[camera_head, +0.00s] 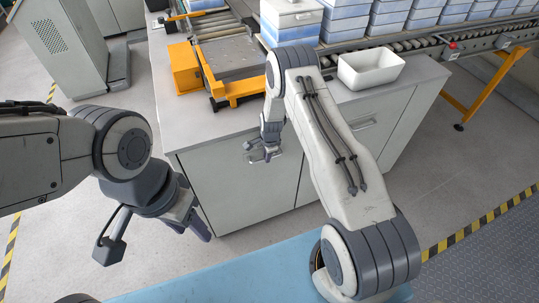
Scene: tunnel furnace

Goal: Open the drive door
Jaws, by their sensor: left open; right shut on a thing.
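The drive door looks to be the grey cabinet door (238,192) at the left of the cabinet front, and it appears closed, flush with the front. My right gripper (263,153) is at the upper part of this door, shut on what seems to be its handle. The handle itself is hidden by the fingers. My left gripper (192,226) is open and empty, hanging low in front of the cabinet's left corner, apart from the door.
A second cabinet front with a handle (365,123) lies to the right. On top are a white bin (370,68), an orange-framed plate (232,60) and blue-white boxes by a roller conveyor (400,42). A grey machine housing (58,45) stands at the back left. Floor left of the cabinet is clear.

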